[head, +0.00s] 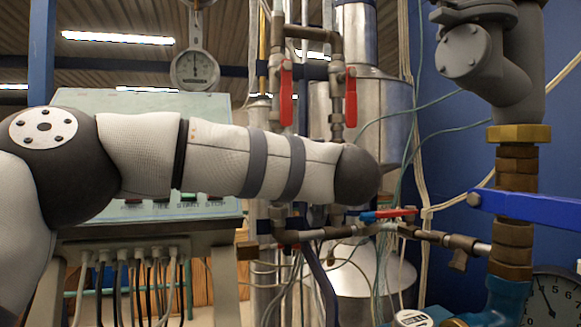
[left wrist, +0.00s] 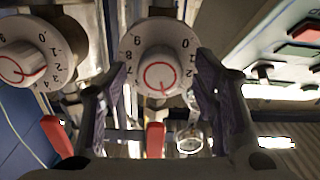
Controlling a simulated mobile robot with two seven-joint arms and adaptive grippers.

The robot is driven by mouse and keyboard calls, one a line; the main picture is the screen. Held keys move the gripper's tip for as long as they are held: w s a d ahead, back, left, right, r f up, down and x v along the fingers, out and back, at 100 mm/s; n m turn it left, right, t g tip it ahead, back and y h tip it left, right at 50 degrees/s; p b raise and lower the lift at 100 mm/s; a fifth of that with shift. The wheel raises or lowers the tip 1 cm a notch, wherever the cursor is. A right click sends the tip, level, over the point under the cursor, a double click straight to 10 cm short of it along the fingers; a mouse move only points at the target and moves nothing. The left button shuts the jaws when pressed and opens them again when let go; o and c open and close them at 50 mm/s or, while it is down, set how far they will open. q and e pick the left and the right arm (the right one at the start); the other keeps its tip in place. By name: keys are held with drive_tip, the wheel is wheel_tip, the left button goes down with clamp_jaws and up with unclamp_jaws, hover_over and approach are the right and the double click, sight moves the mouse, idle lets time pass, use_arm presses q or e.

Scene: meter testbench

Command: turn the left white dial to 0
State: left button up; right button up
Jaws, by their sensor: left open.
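In the left wrist view, the left white dial (left wrist: 160,58) is a round white disc with black numbers and a raised white knob with a red ring mark. Its 0 shows at the upper right of the rim; the pointer's exact reading is unclear. My left gripper (left wrist: 162,75) is open, one finger on each side of this dial, with gaps visible. A second white dial (left wrist: 28,55) sits to the left in this view, which seems turned upside down. In the head view my left arm spans the middle, and the dials and left gripper do not show. My right gripper is not in view.
Red valve handles (head: 286,95) and (head: 351,97) hang on pipes behind my arm. A button panel (head: 100,100) stands at the left with cables below. A blue bar (head: 530,208) and a gauge (head: 552,298) are at the right. A round scale (head: 195,70) hangs above.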

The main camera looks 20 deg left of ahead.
use_arm(q)
drive_tip(key=c, duration=1.2)
drive_tip(key=shift+o, duration=0.2)
drive_tip(key=shift+n, duration=12.1)
